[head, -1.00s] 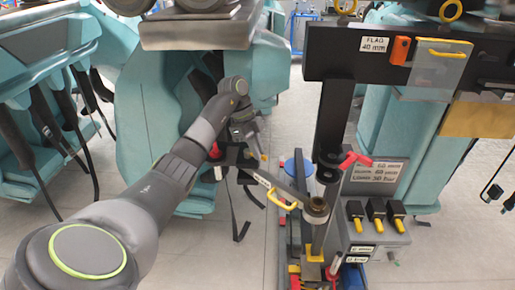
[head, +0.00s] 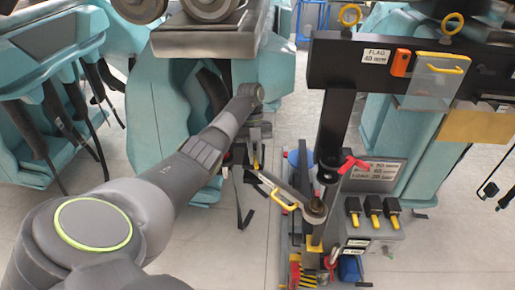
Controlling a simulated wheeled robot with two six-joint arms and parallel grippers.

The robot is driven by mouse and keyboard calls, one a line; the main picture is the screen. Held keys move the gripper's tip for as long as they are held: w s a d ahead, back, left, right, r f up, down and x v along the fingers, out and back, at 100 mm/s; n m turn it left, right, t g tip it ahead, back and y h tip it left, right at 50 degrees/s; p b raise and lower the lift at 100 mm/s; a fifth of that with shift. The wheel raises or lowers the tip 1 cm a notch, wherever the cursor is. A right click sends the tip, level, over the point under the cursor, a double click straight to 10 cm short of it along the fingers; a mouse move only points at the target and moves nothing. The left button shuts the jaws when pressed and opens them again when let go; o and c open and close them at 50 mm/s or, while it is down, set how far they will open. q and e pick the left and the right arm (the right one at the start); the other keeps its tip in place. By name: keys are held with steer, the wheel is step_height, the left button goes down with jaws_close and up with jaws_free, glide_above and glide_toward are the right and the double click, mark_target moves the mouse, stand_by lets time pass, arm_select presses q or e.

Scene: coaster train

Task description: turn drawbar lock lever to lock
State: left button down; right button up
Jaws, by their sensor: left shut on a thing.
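My left gripper (head: 256,160) points down at the far end of the drawbar, below the teal car. It is shut on a small part there, apparently the drawbar lock lever, mostly hidden by the jaws. A bit of yellow shows at the fingertips. My right gripper is not in view.
A dark post (head: 335,120) with a red lever (head: 352,163) carries a black crossbeam (head: 400,58) above. A grey box with black and yellow switches (head: 373,207) stands right of the pivot. Teal cars (head: 160,130) stand left and behind. Black straps hang near the drawbar.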

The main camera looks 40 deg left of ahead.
arm_select(q)
steer(key=shift+s+a+r+m+g+y+p, duration=0.15)
steer(key=shift+m+y+p, duration=0.15)
steer(key=shift+m, duration=0.4)
steer(key=shift+s+a+m+g+y+p, duration=0.15)
steer(key=shift+m+y+p, duration=0.1)
steer(key=shift+m, duration=0.45)
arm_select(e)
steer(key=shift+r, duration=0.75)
arm_select(q)
steer(key=shift+w, duration=0.1)
steer(key=c, duration=1.5)
jaws_free()
steer(key=shift+o, duration=0.2)
steer(key=shift+a, duration=0.1)
